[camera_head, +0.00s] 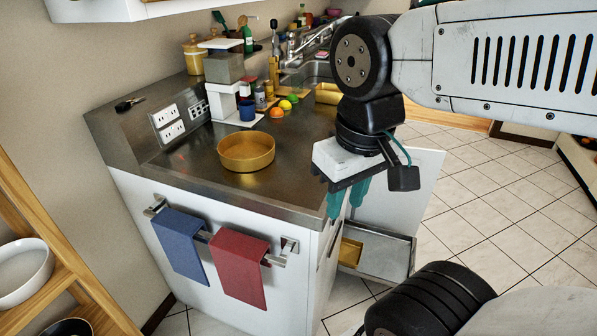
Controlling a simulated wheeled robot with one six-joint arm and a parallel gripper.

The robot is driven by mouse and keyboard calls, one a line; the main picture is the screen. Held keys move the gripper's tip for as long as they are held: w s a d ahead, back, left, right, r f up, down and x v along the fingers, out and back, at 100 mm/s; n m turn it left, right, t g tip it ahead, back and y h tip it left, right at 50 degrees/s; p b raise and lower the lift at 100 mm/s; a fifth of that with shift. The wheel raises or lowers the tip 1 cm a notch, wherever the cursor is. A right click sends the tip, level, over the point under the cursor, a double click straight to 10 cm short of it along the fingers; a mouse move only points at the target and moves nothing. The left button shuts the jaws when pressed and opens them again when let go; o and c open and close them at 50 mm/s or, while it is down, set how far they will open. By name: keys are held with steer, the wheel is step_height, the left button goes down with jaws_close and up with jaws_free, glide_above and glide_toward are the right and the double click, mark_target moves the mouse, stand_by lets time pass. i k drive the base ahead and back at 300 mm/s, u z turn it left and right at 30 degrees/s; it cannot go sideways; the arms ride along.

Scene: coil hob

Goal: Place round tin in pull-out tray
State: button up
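The round tin (246,153), a shallow gold-coloured dish, sits upright on the dark metal counter. It looks empty. The pull-out tray (386,262) is a grey metal tray low at the right side of the counter unit, drawn out beside a white panel. A yellow item (350,252) shows inside it at the left; part of the tray is hidden. My gripper (349,198) points down with its teal fingers apart and nothing seen between them. It is right of the tin, clear of it, over the counter's right edge and above the tray.
A blue cloth (181,246) and a red cloth (239,267) hang on the front rail. Behind the tin stand a blue cup (247,110), an orange (277,112) and a white coffee machine (224,92). The counter around the tin's front is clear.

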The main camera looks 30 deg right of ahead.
mark_target(387, 269)
steer(key=k, duration=0.6)
steer(key=u, duration=0.45)
steer(key=i, duration=1.2)
steer(key=z, duration=0.75)
